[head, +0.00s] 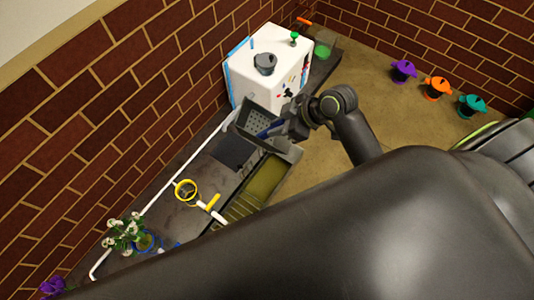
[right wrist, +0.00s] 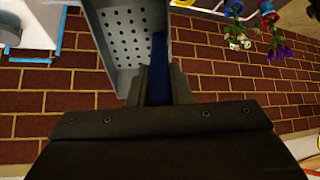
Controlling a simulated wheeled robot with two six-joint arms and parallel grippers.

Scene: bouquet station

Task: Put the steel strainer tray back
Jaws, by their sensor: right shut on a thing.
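The steel strainer tray (head: 257,119), a grey perforated tray with raised walls, is held up over the counter in front of the white cabinet. My right gripper (head: 280,130) is shut on its blue handle. In the right wrist view, the strainer tray (right wrist: 128,40) extends beyond my right gripper (right wrist: 160,88), with the blue handle between the fingers. A dark square recess (head: 233,152) and an olive-coloured basin (head: 265,178) lie in the counter below the tray. My left gripper is not in view.
The white cabinet (head: 270,62) stands close behind the tray. A yellow ring (head: 187,191), a yellow-handled tool (head: 213,202) and a pot of white flowers (head: 140,240) are at the lower left. Purple, orange and teal pots (head: 437,88) stand on the floor at right.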

